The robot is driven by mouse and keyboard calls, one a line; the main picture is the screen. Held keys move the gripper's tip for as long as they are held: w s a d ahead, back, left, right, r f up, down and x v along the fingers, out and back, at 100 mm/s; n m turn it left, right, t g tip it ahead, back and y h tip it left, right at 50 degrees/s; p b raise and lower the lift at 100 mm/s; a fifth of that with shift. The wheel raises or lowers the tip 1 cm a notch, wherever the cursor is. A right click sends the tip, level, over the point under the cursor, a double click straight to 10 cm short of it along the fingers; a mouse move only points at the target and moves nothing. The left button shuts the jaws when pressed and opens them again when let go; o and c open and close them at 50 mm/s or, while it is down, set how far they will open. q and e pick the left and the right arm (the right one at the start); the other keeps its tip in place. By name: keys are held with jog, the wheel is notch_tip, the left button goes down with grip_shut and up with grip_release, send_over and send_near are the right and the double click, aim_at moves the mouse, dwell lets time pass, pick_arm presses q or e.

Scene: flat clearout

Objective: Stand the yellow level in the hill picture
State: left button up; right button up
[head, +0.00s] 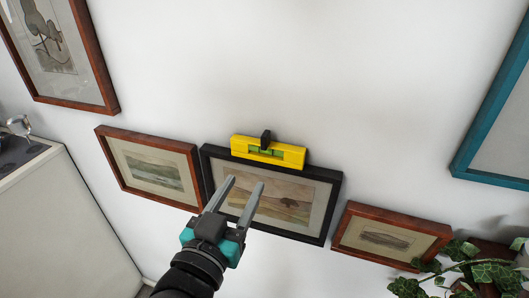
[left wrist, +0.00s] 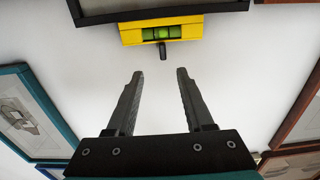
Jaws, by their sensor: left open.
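The yellow level (head: 284,153) with a green vial and a small black knob rests along the top edge of the black-framed hill picture (head: 333,177) in the head view. In the left wrist view the level (left wrist: 133,38) lies against the black frame (left wrist: 95,17), beyond my fingertips. My left gripper (head: 246,182) is open and empty. In the head view it appears in front of the hill picture, with its fingers pointing up towards the level and apart from it. In the left wrist view the gripper (left wrist: 159,73) shows clear wall between its fingers. My right gripper is not in view.
Brown-framed pictures hang left (head: 153,168) and right (head: 391,236) of the hill picture, and another at upper left (head: 60,50). A teal frame (head: 490,110) is at the right. A leafy plant (head: 480,270) fills the lower right corner. The wall above the level is bare.

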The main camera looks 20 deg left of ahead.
aim_at(263, 146)
pick_arm(q)
jog(key=w+b, duration=0.3)
jog(key=w, duration=0.4)
jog(key=shift+w+d+b, duration=0.15)
jog(key=shift+w+b, duration=0.2)
jog(key=shift+b, duration=0.05)
jog(key=shift+w, duration=0.75)
jog(key=w, duration=0.2)
jog(key=w+p, duration=0.1)
jog(key=w, duration=0.1)
jog(key=shift+a+r, duration=0.15)
jog(key=shift+a, duration=0.1)
jog(key=shift+w, duration=0.5)
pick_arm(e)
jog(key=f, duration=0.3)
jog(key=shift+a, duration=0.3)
pick_arm(q)
grip_shut()
